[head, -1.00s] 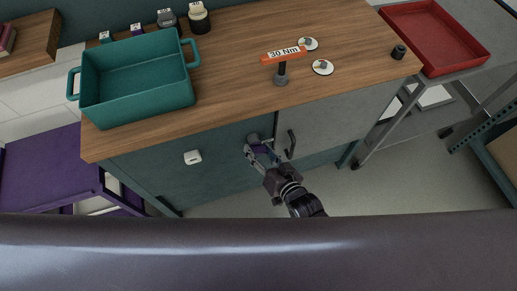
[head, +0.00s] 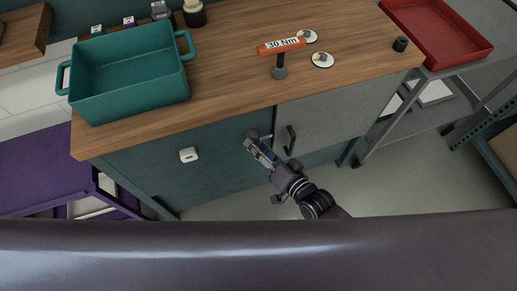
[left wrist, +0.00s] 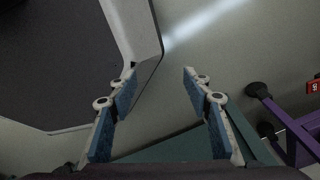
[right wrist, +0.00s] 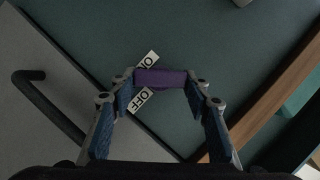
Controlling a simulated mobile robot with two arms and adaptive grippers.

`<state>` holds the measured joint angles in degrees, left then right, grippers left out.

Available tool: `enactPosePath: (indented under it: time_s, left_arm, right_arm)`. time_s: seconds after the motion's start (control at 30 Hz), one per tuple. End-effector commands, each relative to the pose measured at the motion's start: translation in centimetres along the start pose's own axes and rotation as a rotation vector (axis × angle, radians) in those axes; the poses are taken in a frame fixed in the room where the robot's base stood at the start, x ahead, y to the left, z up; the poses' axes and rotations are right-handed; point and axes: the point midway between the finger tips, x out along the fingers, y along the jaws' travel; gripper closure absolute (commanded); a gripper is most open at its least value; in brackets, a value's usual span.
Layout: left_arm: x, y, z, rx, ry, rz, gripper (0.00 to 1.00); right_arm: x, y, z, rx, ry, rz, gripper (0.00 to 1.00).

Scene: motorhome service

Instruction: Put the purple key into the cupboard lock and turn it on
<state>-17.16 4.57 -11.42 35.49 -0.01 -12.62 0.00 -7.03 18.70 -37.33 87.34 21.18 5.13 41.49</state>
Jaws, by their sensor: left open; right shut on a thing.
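The purple key (right wrist: 160,78) is between the fingertips of my right gripper (right wrist: 160,90), which is shut on it. In the right wrist view its flat grip lies over the lock, between the ON label (right wrist: 149,61) and the OFF label (right wrist: 139,99); the key hides the lock's face, so I cannot see how deep it sits. In the head view my right gripper (head: 254,146) is at the cupboard lock (head: 252,134), left of the grey door's handle (head: 291,140). My left gripper (left wrist: 158,88) is open and empty, away from the cupboard front.
The wooden worktop (head: 220,85) above carries a teal bin (head: 130,95), a 30 Nm sign (head: 281,46) and small parts. A white box (head: 188,155) is on the teal front. A red tray (head: 440,35) is at right, a purple cart (head: 45,175) at left.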

Motion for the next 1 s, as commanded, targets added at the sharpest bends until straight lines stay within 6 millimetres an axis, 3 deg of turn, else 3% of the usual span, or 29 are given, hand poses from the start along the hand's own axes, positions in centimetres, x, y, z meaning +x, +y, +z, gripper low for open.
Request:
enactPosePath:
  time_s: [0.67,1.0]
  left_arm:
    - [4.4,0.1,0.4,0.000,0.000,0.000,0.55]
    - [5.6,1.8,0.4,0.001,0.003,0.019,0.55]
  right_arm:
    - [0.1,0.4,0.1,0.249,0.001,-0.107,0.95]
    - [0.0,0.3,-0.1,0.334,0.002,-0.141,0.95]
